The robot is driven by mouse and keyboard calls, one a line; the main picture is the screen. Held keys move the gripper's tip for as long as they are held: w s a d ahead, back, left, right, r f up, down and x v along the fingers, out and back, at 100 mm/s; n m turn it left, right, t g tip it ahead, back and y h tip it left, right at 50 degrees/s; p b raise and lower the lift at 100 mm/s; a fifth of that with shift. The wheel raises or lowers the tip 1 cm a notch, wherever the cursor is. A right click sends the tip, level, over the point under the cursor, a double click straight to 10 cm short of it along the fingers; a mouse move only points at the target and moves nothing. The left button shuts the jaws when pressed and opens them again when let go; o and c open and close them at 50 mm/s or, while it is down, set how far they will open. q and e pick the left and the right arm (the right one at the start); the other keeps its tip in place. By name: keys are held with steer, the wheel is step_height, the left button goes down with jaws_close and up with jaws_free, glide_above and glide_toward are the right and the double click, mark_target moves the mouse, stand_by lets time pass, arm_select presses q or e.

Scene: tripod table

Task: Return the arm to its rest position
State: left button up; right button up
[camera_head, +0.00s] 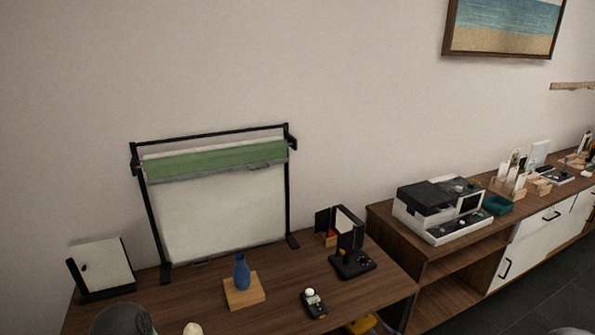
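Neither of my grippers shows in the head view, so I cannot see whether they are open or shut or hold anything. A dark rounded shape is cut off by the bottom edge at the left; I cannot tell what it is. A wooden table (205,297) fills the lower left. On it a blue vase (242,272) stands upright on a small wooden block (244,293). A frame with a white backdrop (222,215) and a green roll (215,159) stands behind the vase.
A white panel (104,264) stands at the table's left. A handheld meter (314,304) and a black lamp with flaps (350,258) sit to the right. A printer-like machine (442,207) and a teal tray (497,205) stand on a sideboard. A picture (503,25) hangs above.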

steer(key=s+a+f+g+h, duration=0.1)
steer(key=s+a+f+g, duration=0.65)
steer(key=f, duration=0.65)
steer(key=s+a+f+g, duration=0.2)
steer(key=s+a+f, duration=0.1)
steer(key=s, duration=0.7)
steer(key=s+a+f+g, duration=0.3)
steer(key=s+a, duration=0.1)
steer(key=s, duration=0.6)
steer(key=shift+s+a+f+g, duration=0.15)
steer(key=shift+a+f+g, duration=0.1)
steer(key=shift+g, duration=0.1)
